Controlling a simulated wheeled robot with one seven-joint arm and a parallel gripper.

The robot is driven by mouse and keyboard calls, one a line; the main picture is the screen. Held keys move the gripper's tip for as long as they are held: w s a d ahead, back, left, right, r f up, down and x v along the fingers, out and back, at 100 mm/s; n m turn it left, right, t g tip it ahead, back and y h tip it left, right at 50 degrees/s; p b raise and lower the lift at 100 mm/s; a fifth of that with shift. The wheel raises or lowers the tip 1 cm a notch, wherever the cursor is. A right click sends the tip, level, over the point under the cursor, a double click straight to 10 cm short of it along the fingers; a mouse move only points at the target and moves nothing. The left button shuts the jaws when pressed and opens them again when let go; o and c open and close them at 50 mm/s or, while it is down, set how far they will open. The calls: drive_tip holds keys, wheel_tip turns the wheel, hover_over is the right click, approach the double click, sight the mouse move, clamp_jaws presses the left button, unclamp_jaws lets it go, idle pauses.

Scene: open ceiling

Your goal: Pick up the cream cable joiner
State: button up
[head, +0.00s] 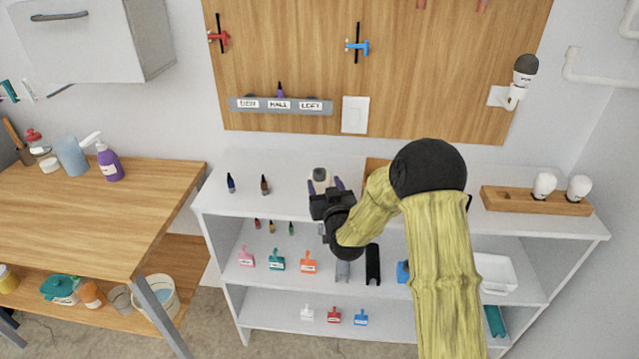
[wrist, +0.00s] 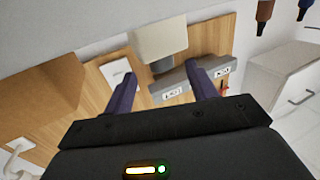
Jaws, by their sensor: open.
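The cream cable joiner (wrist: 160,39) is a blocky cream piece with a grey end. In the wrist view it lies just beyond my fingertips, roughly in line with the gap between them. In the head view what appears to be the same piece (head: 320,185) stands on the top shelf with its grey end up, partly hidden by my gripper. My gripper (head: 325,187) is open, its purple fingers pointing toward the piece. In the wrist view the fingers of my gripper (wrist: 158,80) are spread and empty. Whether either finger touches the joiner cannot be told.
Two small dark bottles, a blue one (head: 231,183) and a brown one (head: 265,185), stand left on the top shelf (head: 218,200). A wooden holder (head: 520,201) with white bulbs stands at the right. A wooden board (head: 300,60) with a labelled rail (head: 280,105) is behind.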

sight(321, 178)
drive_tip(key=shift+p+x, duration=0.3)
drive_tip(key=shift+x, duration=1.4)
drive_tip(key=c, duration=1.1)
